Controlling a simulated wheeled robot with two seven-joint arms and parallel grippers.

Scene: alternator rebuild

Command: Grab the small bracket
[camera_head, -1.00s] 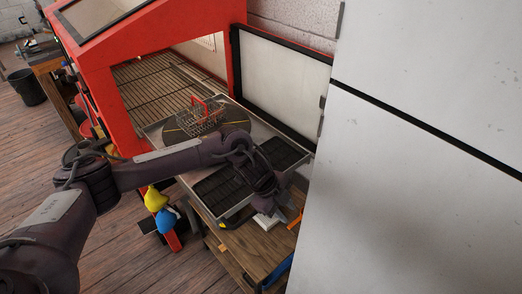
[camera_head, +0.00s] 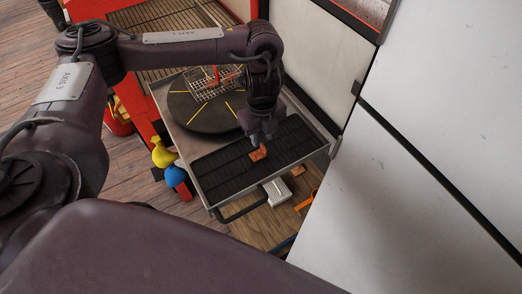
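A small orange-brown piece, which looks like the small bracket (camera_head: 258,154), lies on the black ribbed mat (camera_head: 215,175) in the front part of a metal tray. My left gripper (camera_head: 262,140) points down right above it, fingers at the piece's far edge. The two fingertips look apart, so it appears open. I cannot tell whether they touch the piece. My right gripper is not in view; a dark arm link of mine fills the bottom.
A round dark turntable (camera_head: 200,112) with yellow lines carries a wire basket (camera_head: 208,88) behind the mat. A grey-white block (camera_head: 277,191) and an orange item (camera_head: 304,203) lie on the wooden bench below. Yellow (camera_head: 163,153) and blue (camera_head: 175,176) items hang at left. White panels stand at right.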

